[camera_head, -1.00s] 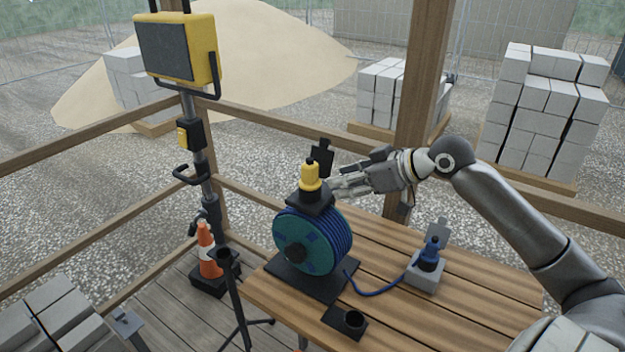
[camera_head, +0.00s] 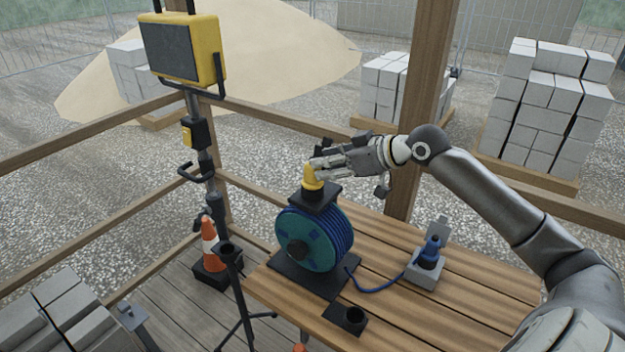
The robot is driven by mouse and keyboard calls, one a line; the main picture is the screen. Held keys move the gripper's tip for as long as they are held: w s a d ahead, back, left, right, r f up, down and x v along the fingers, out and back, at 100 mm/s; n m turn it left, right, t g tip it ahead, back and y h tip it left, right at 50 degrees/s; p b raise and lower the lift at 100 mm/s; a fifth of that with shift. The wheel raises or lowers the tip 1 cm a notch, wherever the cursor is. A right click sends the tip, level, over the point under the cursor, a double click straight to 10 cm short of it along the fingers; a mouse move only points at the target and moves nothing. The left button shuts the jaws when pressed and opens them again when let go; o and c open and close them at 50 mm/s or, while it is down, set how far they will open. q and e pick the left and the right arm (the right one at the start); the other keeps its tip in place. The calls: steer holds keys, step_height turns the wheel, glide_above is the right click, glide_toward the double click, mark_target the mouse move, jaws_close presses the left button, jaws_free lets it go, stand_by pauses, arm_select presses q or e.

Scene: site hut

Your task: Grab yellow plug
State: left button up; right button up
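The yellow plug (camera_head: 311,180) stands upright in a black socket on top of the blue cable reel (camera_head: 314,240). The reel stands on the wooden table. My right gripper (camera_head: 319,167) reaches in from the right, with its fingers at the upper part of the plug and partly covering it. I cannot tell whether the fingers are closed on the plug or only beside it. My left gripper is not in view.
A black holder (camera_head: 345,319) lies at the front. A yellow floodlight (camera_head: 183,48) on a pole and a traffic cone (camera_head: 209,245) stand to the left.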

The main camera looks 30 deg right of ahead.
mark_target(313, 179)
steer(key=p+x, duration=0.3)
steer(key=x, duration=0.1)
steer(key=shift+w+a+f, duration=0.15)
steer(key=shift+w, duration=0.2)
steer(key=shift+w+f, duration=0.15)
steer(key=shift+f, duration=0.05)
steer(key=shift+c, duration=0.3)
steer(key=c, duration=0.7)
